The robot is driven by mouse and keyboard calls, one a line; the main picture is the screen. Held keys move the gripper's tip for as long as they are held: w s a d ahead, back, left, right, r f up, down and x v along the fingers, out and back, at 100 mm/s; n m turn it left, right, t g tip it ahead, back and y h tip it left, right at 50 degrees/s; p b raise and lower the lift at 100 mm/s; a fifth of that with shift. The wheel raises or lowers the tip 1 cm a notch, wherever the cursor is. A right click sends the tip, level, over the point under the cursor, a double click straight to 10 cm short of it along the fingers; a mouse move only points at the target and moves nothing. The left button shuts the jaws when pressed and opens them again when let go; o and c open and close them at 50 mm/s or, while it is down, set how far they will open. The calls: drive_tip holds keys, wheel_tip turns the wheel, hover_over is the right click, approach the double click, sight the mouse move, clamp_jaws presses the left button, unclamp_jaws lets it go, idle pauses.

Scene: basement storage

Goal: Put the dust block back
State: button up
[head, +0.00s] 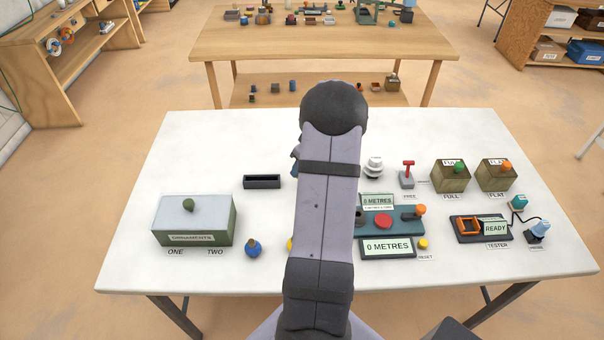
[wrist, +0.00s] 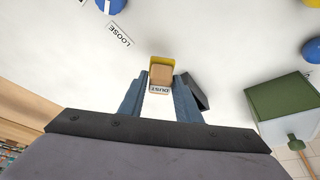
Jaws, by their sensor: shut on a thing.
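My gripper (wrist: 161,84) is shut on a small block (wrist: 160,73) with a tan face and a yellow edge, seen in the wrist view between the fingertips. A white label reading DUST (wrist: 159,90) shows upside down right by the block. I cannot tell whether the block touches the white table (wrist: 230,45).
A dark object (wrist: 196,92) lies beside the right finger. A green box (wrist: 283,108) stands further right, and a LOOSE label (wrist: 121,34) lies upper left. In the head view, a black tray (head: 262,182) and ornaments box (head: 193,220) stand left, instruments (head: 388,248) right.

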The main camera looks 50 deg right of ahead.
drive_tip(key=shift+f+p, duration=0.3)
drive_tip(key=shift+f, duration=1.6)
drive_tip(key=shift+f, duration=0.2)
drive_tip(key=o, duration=1)
drive_tip(key=shift+r, duration=0.15)
drive_tip(key=shift+r, duration=0.2)
drive_tip(key=b+v, duration=0.1)
drive_tip(key=v, duration=1)
drive_tip(key=shift+s+r, duration=0.2)
drive_tip(key=shift+r, duration=0.15)
drive_tip(key=shift+a, duration=0.1)
